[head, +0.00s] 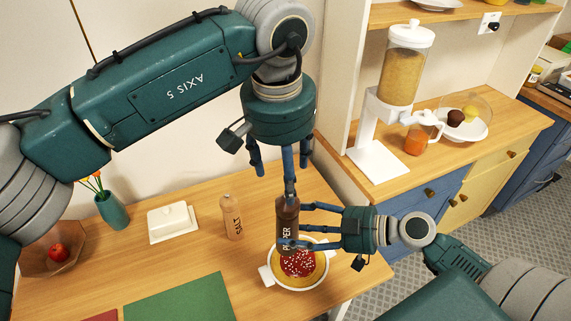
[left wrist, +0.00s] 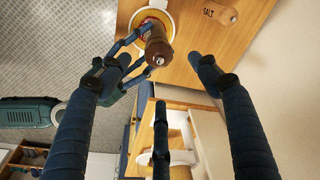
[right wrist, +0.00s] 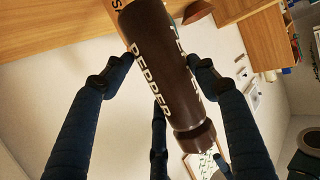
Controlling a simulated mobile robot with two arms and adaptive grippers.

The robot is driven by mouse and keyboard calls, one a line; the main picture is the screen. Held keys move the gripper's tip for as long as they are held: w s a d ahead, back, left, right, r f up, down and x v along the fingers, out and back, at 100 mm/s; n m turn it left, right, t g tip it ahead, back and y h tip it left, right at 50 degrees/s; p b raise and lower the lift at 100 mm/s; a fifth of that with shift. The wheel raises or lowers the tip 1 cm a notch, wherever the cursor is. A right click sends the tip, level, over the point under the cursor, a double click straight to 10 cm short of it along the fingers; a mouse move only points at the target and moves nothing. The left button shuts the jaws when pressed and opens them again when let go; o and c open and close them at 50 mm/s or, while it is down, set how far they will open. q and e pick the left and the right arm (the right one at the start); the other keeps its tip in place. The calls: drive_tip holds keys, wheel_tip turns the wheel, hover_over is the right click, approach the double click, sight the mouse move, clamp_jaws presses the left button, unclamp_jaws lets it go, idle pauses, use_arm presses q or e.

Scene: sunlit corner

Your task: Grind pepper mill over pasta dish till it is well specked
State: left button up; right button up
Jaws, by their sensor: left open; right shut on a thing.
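The dark brown pepper mill (head: 287,212) is held over the pasta dish (head: 270,281), a white two-handled bowl of yellow pasta with red sauce and pale specks. Whether dark specks lie on it I cannot tell. My right gripper (head: 296,229) is shut around the mill's body; the PEPPER lettering shows between its fingers in the right wrist view (right wrist: 150,62). My left gripper (head: 281,170) is open above the mill, fingers pointing down. In the left wrist view the mill's top (left wrist: 158,56) faces up between the spread left fingers, apart from the side ones.
A salt mill (head: 233,218) and a white butter dish (head: 172,222) stand left of the bowl. A green mat (head: 180,300), a teal vase (head: 111,210) and a wooden bowl with an apple (head: 58,253) are further left. A cereal dispenser (head: 398,85) stands on the right counter.

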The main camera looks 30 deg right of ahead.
use_arm(q)
drive_tip(key=f, duration=0.6)
drive_tip(key=w+d+f, duration=0.1)
drive_tip(key=f, duration=0.3)
drive_tip(key=shift+d, duration=0.1)
drive_tip(key=c, duration=1)
drive_tip(key=o, duration=1)
drive_tip(key=shift+r, duration=0.1)
wheel_tip(320, 180, up, 12)
drive_tip(key=s+a, duration=0.1)
drive_tip(key=shift+a, duration=0.15)
drive_tip(key=shift+s, duration=0.1)
